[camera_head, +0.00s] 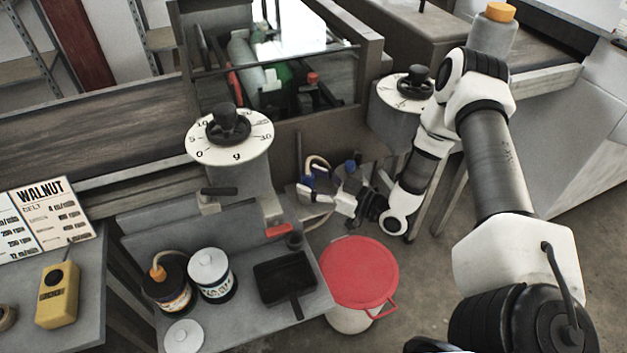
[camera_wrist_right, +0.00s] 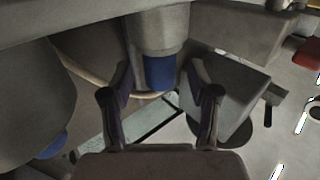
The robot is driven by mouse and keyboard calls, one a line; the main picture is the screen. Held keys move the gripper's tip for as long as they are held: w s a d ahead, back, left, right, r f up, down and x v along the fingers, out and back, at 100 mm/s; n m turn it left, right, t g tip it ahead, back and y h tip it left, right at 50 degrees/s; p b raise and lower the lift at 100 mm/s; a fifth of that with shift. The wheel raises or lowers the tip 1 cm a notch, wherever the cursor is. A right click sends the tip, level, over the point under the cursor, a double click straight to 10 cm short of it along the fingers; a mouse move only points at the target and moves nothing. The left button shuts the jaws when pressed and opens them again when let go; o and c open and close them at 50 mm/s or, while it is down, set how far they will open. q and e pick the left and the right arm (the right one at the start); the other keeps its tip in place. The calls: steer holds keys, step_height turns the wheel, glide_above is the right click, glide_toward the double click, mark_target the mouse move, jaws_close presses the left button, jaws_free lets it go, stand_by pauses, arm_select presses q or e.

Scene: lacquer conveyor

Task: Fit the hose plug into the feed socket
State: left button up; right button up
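My right gripper (camera_head: 320,192) is low beside the machine, left of the red-lidded bucket's far side. In the right wrist view the gripper (camera_wrist_right: 158,82) has its fingers spread apart. A blue end piece (camera_wrist_right: 159,72) under a grey cylinder (camera_wrist_right: 157,28) shows between the fingers, with gaps on both sides. A beige hose (camera_wrist_right: 87,75) curves in from the left and passes near the blue piece; whether they join is unclear. In the head view the hose (camera_head: 318,159) loops above a blue part (camera_head: 308,181). I cannot tell plug from socket here. My left gripper is out of view.
The red-lidded bucket (camera_head: 359,272) stands on the floor in front. A grey shelf (camera_head: 245,331) holds two cans (camera_head: 208,273) (camera_head: 168,287) and a black tray (camera_head: 284,278). A dial post (camera_head: 230,139) rises at the left. Another blue-ended part (camera_wrist_right: 53,146) shows at the wrist view's left.

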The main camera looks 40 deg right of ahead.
steer(key=v, duration=0.7)
steer(key=shift+s, duration=0.2)
steer(key=shift+d, duration=0.2)
stand_by(0.3)
